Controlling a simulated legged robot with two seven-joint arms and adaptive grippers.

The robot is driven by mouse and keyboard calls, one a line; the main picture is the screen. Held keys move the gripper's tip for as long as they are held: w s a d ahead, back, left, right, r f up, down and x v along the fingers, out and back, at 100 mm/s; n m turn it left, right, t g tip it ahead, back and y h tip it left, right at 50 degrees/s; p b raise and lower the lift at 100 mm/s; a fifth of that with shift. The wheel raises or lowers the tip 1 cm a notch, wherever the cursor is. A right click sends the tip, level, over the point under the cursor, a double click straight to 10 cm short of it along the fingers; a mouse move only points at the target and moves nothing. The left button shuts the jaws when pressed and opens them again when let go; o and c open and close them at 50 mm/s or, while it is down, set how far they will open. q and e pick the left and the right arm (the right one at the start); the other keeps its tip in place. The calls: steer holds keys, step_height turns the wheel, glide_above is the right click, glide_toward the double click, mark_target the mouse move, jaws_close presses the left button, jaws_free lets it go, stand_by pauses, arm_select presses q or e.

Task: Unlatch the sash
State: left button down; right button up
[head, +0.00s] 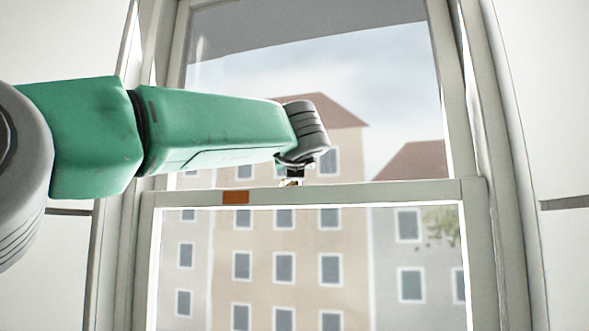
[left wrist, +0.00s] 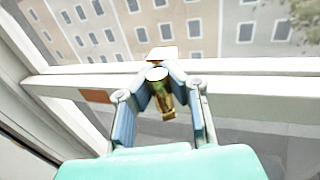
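The sash window shows a white meeting rail (head: 400,192) across the middle of the head view. A small brass latch (left wrist: 160,92) sits at this rail in the left wrist view, with a pale plate (left wrist: 161,54) just beyond it. My left gripper (head: 291,180) is at the rail in the head view, small and mostly hidden under the wrist. In the left wrist view its two fingers (left wrist: 161,80) stand on either side of the brass latch. Whether they press on it I cannot tell. My right gripper is not in view.
An orange-brown patch (head: 236,197) is on the rail left of my gripper. White window jambs (head: 480,130) stand at both sides. Glass fills the sashes, with buildings (head: 300,240) outside. The rail right of the gripper is clear.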

arm_select(q)
steer(key=shift+d+f, duration=0.25)
steer(key=shift+f, duration=0.15)
steer(key=c, duration=1.5)
jaws_free()
steer(key=shift+s+r, duration=0.2)
steer(key=shift+r, duration=0.05)
steer(key=shift+a, duration=0.1)
steer(key=s, duration=1.2)
steer(key=shift+d, duration=0.25)
